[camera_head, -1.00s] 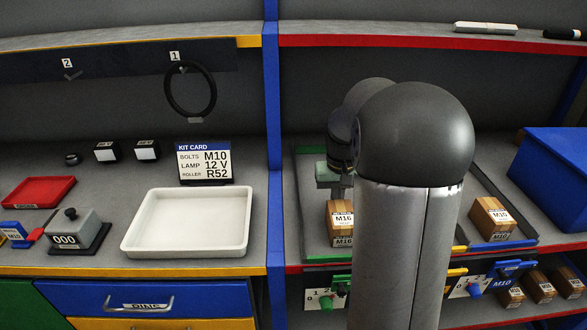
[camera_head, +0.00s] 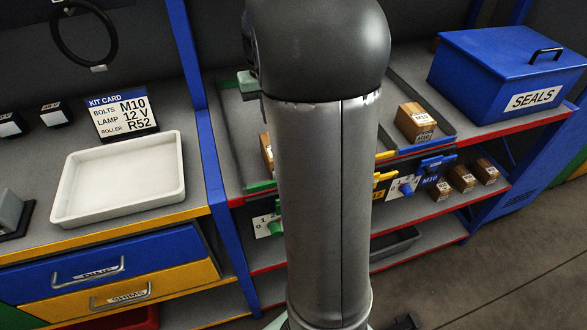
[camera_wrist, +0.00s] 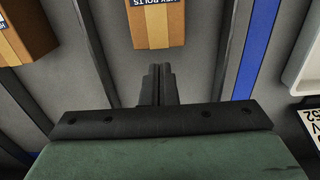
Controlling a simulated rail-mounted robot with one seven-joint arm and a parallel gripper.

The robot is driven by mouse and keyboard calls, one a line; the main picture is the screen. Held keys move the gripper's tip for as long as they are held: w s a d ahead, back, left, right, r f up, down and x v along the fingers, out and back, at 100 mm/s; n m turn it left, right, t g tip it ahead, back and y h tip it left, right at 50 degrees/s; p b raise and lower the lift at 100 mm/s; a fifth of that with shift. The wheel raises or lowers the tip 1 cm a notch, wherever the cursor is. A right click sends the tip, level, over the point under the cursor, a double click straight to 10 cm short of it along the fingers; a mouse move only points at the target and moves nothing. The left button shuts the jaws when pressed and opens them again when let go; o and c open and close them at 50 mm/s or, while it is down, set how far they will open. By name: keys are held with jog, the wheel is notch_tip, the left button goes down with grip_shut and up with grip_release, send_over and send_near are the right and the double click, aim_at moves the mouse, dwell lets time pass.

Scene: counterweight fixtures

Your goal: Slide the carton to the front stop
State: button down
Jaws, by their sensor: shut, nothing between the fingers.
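A green bar (camera_head: 262,186) runs along the front end of this carton's lane.
Another carton (camera_wrist: 28,28) stands in the neighbouring lane. The M10 carton (camera_head: 415,122) is in the right lane. A blue SEALS box (camera_head: 512,75) stands at the far right. A blue post (camera_head: 190,85) separates the lanes from the white tray (camera_head: 118,180) at left.

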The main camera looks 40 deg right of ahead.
jog(key=s+a+b, duration=0.2)
jog(key=s+a, duration=0.2)
jog(key=s, duration=0.6)
jog(key=s+a+b, duration=0.1)
jog(key=s+a, duration=0.3)
jog(key=s, duration=0.5)
jog(key=a+f+n+p, duration=0.1)
jog(key=a+f+n, duration=0.4)
jog(key=a+f, duration=0.6)
notch_tip(320, 180, down, 25)
jog(key=b, duration=2.5)
jog(key=shift+a+f+m+g, duration=0.15)
jog(key=shift+m+g, duration=0.15)
jog(key=shift+m, duration=0.1)
jog(key=shift+s, duration=0.1)
